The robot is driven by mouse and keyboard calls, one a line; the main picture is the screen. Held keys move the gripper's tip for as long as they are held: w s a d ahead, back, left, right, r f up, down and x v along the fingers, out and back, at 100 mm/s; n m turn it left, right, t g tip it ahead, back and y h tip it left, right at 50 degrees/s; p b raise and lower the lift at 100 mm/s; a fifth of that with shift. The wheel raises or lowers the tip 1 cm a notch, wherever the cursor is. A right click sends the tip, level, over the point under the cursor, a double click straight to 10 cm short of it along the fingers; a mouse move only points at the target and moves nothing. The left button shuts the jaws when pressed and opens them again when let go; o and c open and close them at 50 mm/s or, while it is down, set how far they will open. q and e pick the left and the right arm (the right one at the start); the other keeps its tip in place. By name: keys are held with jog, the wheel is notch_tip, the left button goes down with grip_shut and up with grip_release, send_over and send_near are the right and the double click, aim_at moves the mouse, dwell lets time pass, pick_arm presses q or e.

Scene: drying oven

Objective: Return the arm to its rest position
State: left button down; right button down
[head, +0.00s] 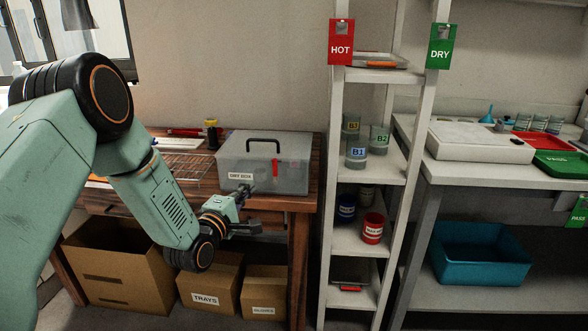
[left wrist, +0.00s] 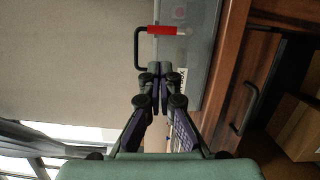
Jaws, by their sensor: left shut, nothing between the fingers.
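My left arm (head: 150,190) comes in from the left of the head view and reaches down in front of the wooden desk. My left gripper (head: 245,192) is by the desk's front right edge, in front of the grey dry box (head: 290,172). In the left wrist view the fingers of the gripper (left wrist: 154,70) meet at their tips with nothing between them. The dry box (left wrist: 202,60) with its black handle and red latch shows just beyond them. The box is closed. My right gripper does not show.
Cardboard boxes (head: 120,265) stand under the desk (head: 302,203). A white shelf rack (head: 334,200) holding beakers and cups is right of the desk. Further right are a white bench (head: 470,172) and a blue bin (head: 485,272). A wire rack (head: 190,165) lies behind my arm.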

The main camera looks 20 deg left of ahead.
pick_arm(q)
jog(key=s+d+f+m+g, duration=0.3)
jog(key=s+f+m+g, duration=0.25)
jog(key=s+f, duration=0.35)
jog(key=s+d+f+m+g, duration=0.4)
jog(key=s+f+m, duration=0.35)
jog(key=f, duration=0.25)
jog(key=s+d+f+m+g, duration=0.1)
jog(key=s+f+g, duration=0.1)
jog(key=s, duration=0.7)
jog(key=s+d+f+m+g, duration=0.1)
jog(key=s+f+m+g, duration=0.1)
jog(key=s, duration=0.8)
jog(key=s+d+f+m+g, duration=0.1)
jog(key=s+f+m+g, duration=0.1)
jog(key=s, duration=0.7)
jog(key=f+g, duration=0.1)
jog(key=g, duration=0.1)
jog(key=shift+s+d+f+g, duration=0.15)
jog(key=shift+s+d+g, duration=0.15)
jog(key=shift+d+g, duration=0.1)
